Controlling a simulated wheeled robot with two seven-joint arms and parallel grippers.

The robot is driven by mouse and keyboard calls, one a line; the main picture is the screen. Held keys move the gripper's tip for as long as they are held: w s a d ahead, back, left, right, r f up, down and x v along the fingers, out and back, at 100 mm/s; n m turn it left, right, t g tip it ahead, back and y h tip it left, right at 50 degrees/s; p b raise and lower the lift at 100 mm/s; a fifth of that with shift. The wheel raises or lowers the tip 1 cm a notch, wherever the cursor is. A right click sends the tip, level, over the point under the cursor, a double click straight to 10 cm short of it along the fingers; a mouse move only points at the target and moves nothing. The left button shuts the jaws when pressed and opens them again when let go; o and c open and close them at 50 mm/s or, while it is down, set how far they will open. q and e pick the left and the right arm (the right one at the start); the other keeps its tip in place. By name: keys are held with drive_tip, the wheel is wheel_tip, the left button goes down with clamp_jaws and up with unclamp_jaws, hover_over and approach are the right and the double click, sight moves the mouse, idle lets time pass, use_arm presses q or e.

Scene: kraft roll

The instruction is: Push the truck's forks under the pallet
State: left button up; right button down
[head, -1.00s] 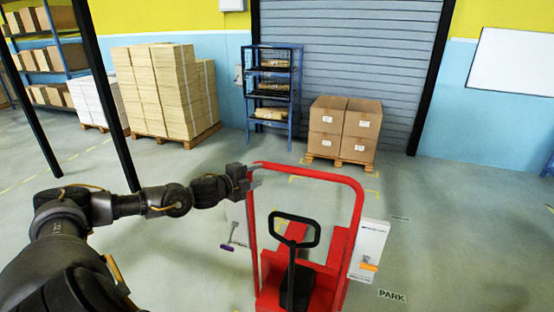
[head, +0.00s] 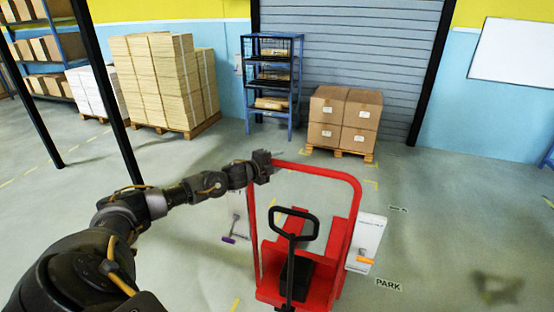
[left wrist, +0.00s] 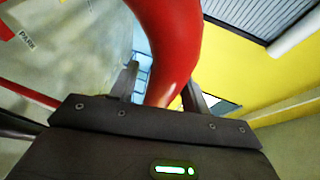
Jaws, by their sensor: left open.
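The red pallet truck (head: 318,285) stands in front of me with a black loop handle (head: 295,223) and a tall red tube frame (head: 356,215). Its red forks (head: 340,232) point away toward the pallet. The wooden pallet (head: 340,153) is farther off by the roller door, carrying brown boxes (head: 345,118). A stretch of floor shows between forks and pallet. My left gripper (head: 274,166) is at the frame's upper left corner. In the left wrist view its open fingers (left wrist: 160,85) stand either side of the red tube (left wrist: 168,40). Contact is unclear. My right gripper is out of view.
A white box (head: 367,245) with an orange part is at the frame's right side. A blue shelf unit (head: 290,45) stands by the door, with stacked cartons (head: 150,75) on a pallet to its left. Black posts (head: 120,130) rise at left. Right floor is open.

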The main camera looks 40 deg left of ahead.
use_arm(q)
drive_tip(key=shift+w, duration=0.2)
clamp_jaws()
idle(0.4)
